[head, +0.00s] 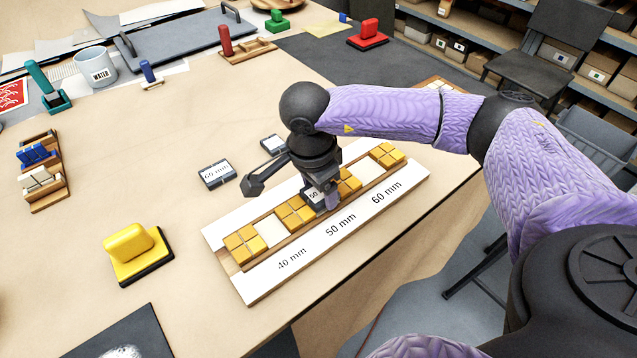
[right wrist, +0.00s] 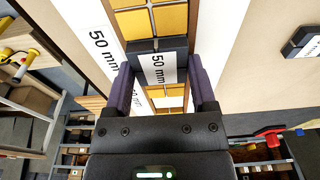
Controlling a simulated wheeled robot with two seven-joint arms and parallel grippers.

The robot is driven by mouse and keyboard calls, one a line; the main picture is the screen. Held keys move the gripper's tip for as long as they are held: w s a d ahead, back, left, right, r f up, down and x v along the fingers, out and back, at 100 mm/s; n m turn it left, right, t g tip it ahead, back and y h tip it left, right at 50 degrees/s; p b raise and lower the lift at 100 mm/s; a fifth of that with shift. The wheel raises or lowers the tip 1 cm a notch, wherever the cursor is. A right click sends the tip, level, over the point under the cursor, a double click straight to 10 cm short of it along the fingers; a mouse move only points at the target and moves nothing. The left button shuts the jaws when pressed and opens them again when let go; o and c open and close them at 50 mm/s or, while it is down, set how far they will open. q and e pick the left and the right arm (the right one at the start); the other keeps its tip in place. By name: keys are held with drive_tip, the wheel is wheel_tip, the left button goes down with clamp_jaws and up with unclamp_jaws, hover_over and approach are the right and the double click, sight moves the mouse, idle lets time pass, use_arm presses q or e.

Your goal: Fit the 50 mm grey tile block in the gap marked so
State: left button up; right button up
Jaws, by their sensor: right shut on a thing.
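The 50 mm grey tile block (head: 313,194) has a white top marked 50. My right gripper (head: 322,198) is shut on it, over the wooden channel of the white board (head: 239,285). In the right wrist view the block (right wrist: 159,67) sits between the two fingers (right wrist: 163,88), with yellow tiles on both sides along the channel. It is at the gap beside the "50 mm" label (head: 341,224), between yellow tile groups (head: 294,212) and (head: 349,183). I cannot tell whether it is seated or just above. My left gripper is not in view.
A grey block marked 60 mm (head: 216,173) and another grey block (head: 273,144) lie behind the board. The 40 mm gap (head: 271,230) is empty. A yellow stamp-like tool (head: 135,252) stands at left. The table between is clear.

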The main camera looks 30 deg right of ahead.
sight(313, 196)
drive_tip(key=shift+f, duration=0.4)
drive_tip(key=o, duration=1.2)
drive_tip(key=r, duration=0.3)
drive_tip(key=r+p, duration=0.1)
drive_tip(key=r, duration=0.2)
drive_tip(key=a+r+p, duration=0.1)
drive_tip(key=r, duration=0.2)
drive_tip(key=shift+r, duration=0.15)
drive_tip(key=shift+s+a+r, duration=0.1)
drive_tip(key=shift+r, duration=0.25)
